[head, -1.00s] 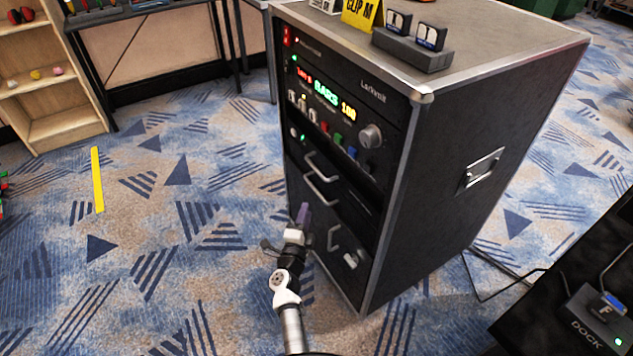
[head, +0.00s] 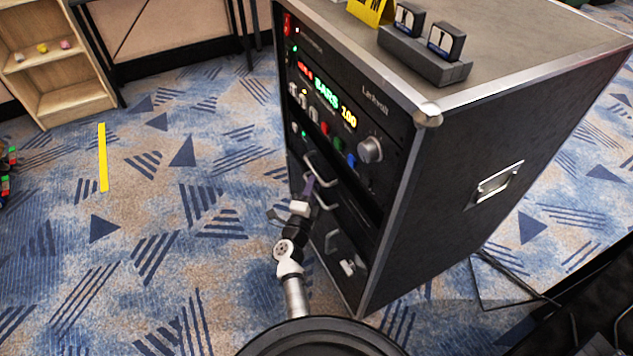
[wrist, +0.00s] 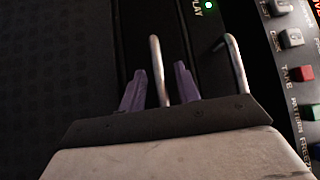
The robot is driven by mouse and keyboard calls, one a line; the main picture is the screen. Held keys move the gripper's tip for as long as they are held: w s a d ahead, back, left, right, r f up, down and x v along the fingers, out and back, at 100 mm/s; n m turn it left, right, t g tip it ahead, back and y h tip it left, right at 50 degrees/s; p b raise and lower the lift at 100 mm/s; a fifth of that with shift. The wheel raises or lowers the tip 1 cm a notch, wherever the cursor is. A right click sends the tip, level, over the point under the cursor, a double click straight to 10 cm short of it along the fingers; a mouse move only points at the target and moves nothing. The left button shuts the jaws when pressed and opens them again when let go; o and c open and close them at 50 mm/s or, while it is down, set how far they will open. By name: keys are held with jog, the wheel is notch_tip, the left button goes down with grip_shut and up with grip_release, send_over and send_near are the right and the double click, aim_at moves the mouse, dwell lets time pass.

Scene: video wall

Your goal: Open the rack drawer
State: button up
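The rack (head: 450,170) is a tall black case with metal edges. Its front carries an upper silver handle (head: 323,172) and a lower silver handle (head: 327,204), on what look like shut drawer fronts. My gripper (head: 309,184) is at these handles, in front of the rack. In the wrist view my gripper (wrist: 160,80) has its two purple fingers apart, with one silver bar (wrist: 157,65) between them. That bar seems to be the lower handle; contact with either finger cannot be told. The upper handle (wrist: 237,65) lies outside the right finger.
A control panel with a grey knob (head: 370,149) and colored buttons sits above the handles. Another handle (head: 331,241) is lower on the front. A dark block with labelled pieces (head: 426,56) stands on top. Patterned carpet (head: 160,250) is open to the left.

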grip_shut()
dwell(0.4)
